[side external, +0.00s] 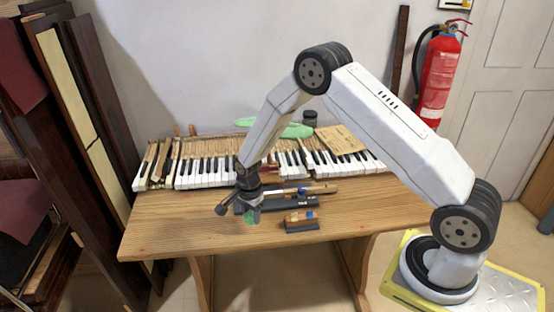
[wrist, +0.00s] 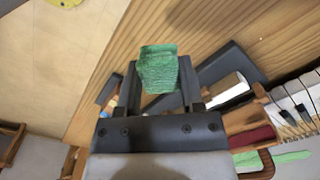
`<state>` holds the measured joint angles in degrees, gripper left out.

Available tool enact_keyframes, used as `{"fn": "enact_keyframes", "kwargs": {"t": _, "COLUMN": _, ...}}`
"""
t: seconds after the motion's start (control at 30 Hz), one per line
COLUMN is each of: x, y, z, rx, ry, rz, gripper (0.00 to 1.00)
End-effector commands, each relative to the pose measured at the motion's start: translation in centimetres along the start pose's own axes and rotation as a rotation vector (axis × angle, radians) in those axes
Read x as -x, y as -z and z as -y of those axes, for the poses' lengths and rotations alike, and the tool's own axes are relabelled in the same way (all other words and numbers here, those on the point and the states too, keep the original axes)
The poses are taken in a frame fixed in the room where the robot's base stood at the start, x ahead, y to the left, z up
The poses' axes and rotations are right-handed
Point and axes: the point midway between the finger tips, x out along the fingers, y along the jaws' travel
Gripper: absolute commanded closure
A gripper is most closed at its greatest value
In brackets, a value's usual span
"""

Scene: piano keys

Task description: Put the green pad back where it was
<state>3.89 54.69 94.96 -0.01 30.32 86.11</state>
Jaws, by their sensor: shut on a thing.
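The green pad (wrist: 160,70) is a small, rough-textured green block between the two fingers of my gripper (wrist: 159,88) in the wrist view. My gripper is shut on it. In the side view my gripper (side external: 252,212) points down over the front part of the wooden table (side external: 165,222), and a bit of the green pad (side external: 249,217) shows at its fingertips. From these views I cannot tell whether the pad touches the table.
Dark blocks and wooden pieces (side external: 300,220) lie just right of my gripper. A row of piano keys (side external: 205,172) runs along the back, with a green flat piece (side external: 297,131) behind it. The table's left front is clear. A fire extinguisher (side external: 438,75) hangs at the right.

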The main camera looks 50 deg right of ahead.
Motion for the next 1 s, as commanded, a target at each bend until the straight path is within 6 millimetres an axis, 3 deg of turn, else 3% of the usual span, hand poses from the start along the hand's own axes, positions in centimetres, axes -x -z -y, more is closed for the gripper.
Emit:
{"fn": "enact_keyframes", "kwargs": {"t": 0.2, "x": -1.2, "y": 0.1, "z": 1.0, "rx": 0.000, "ry": -0.001, "rz": 0.000, "gripper": 0.99}}
{"fn": "enact_keyframes", "kwargs": {"t": 0.57, "x": -1.8, "y": 0.1, "z": 1.5, "rx": 0.000, "ry": 0.000, "rz": 0.000, "gripper": 0.99}}
{"fn": "enact_keyframes", "kwargs": {"t": 0.83, "x": -4.4, "y": 0.1, "z": 1.6, "rx": 0.000, "ry": -0.002, "rz": 0.000, "gripper": 0.99}}
{"fn": "enact_keyframes", "kwargs": {"t": 1.0, "x": -5.0, "y": 0.1, "z": 1.7, "rx": 0.000, "ry": 0.000, "rz": 0.000, "gripper": 0.99}}
